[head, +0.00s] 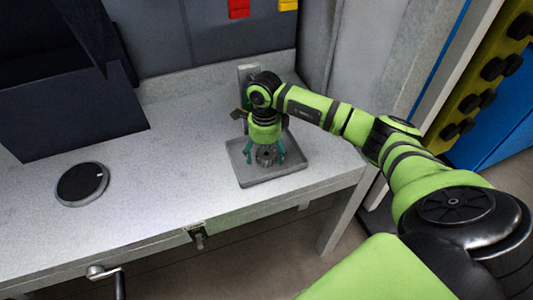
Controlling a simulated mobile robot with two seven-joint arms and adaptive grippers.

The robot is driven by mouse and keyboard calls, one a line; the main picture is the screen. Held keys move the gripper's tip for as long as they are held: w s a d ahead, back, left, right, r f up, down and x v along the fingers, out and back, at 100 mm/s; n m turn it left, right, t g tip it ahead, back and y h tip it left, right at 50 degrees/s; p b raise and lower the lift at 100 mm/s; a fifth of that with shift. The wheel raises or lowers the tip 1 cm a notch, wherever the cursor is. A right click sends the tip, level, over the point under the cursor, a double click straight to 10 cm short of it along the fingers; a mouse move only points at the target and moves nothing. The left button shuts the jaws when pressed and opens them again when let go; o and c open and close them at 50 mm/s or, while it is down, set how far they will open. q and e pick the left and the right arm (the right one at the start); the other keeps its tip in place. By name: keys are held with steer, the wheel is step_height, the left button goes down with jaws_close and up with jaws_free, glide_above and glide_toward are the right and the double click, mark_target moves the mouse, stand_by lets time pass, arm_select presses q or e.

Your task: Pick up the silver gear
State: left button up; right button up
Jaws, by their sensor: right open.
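The silver gear (266,154) is a small dark-grey toothed piece. It shows in the head view between the teal fingers of my right gripper (264,157). It is in a shallow grey tray (275,176) on the workbench. My right gripper is open and points down over the gear, with one finger on each side of it. The gear's upper part is partly hidden by the gripper. I cannot tell whether the fingers touch it. My left gripper is not in the head view.
The pale workbench (165,195) has a round black disc (82,183) at left and a dark box (75,120) behind it. A grey upright piece (246,74) stands behind my right gripper. A vise-like handle (107,273) is at the front edge. The bench between disc and tray is clear.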

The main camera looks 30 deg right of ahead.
mark_target(264, 152)
steer(key=c, duration=1.6)
jaws_close()
steer(key=shift+w+r+b, duration=0.15)
steer(key=shift+r+b, duration=0.15)
steer(key=shift+r, duration=0.2)
step_height(264, 152, up, 2)
steer(key=shift+r+b, duration=0.25)
steer(key=shift+b, duration=0.3)
arm_select(q)
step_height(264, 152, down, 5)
steer(key=b, duration=0.3)
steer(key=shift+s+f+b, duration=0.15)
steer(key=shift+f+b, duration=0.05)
steer(key=shift+b, duration=0.15)
arm_select(e)
steer(key=s+d+r, duration=0.5)
steer(key=s+r, duration=0.2)
steer(key=s, duration=0.3)
steer(key=shift+s+d+r, duration=0.2)
steer(key=shift+d+r, duration=0.1)
steer(key=shift+d, duration=0.05)
